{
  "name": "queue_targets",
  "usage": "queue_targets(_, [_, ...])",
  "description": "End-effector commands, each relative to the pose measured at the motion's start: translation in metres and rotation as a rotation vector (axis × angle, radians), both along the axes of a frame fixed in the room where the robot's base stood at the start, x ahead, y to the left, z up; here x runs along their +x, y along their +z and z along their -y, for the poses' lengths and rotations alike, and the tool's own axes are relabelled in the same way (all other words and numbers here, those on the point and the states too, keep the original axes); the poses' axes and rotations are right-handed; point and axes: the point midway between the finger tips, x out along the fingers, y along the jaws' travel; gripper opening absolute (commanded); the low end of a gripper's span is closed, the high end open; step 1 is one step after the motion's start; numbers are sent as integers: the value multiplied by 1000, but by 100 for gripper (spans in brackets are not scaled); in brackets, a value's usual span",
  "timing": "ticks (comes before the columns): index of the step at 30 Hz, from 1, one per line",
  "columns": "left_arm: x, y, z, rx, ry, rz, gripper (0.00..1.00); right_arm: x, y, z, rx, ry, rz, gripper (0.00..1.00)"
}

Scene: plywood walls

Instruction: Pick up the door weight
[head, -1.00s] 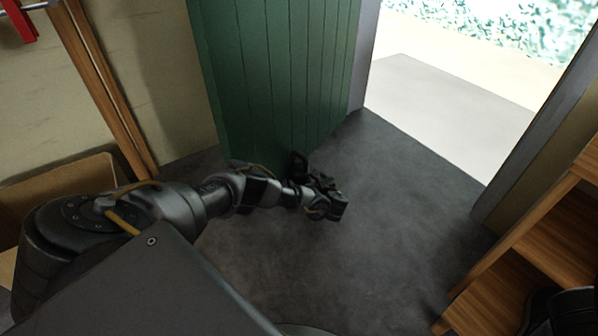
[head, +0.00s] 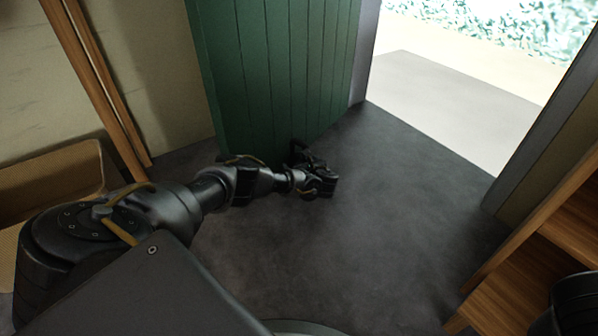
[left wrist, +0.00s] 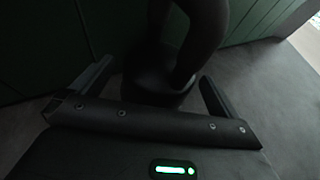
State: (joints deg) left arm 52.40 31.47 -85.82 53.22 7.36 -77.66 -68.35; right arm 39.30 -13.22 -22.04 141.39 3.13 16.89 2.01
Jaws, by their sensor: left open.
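The door weight (left wrist: 155,88) is a dark, rounded block with a thick loop handle rising from it in the left wrist view. It stands on the floor close to the green door (head: 270,70). My left gripper (left wrist: 152,92) is open, with one finger to each side of the weight's lower body. Whether the fingers touch it cannot be told. In the head view, my left gripper (head: 320,182) is low beside the door's bottom edge, and a small black part of the weight (head: 297,150) shows behind it. The rest is hidden by the gripper. My right gripper is not in view.
The doorway at the upper right opens onto pale paving (head: 450,90). A wooden shelf (head: 500,285) stands at the lower right. A brown box (head: 55,180) and wooden posts (head: 95,85) are at the left. The dark floor (head: 410,200) right of my gripper is clear.

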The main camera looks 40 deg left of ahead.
Motion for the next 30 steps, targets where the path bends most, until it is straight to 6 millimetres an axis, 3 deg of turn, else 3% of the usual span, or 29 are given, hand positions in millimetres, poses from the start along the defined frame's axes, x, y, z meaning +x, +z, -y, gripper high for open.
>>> queue_targets(1, [2,-6,-5,1,1,1,100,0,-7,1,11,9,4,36])
queue_targets(10, [4,-2,-9,0,0,0,99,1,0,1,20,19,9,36])
queue_targets(30, [4,-3,-8,0,0,-1,11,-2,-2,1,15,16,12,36])
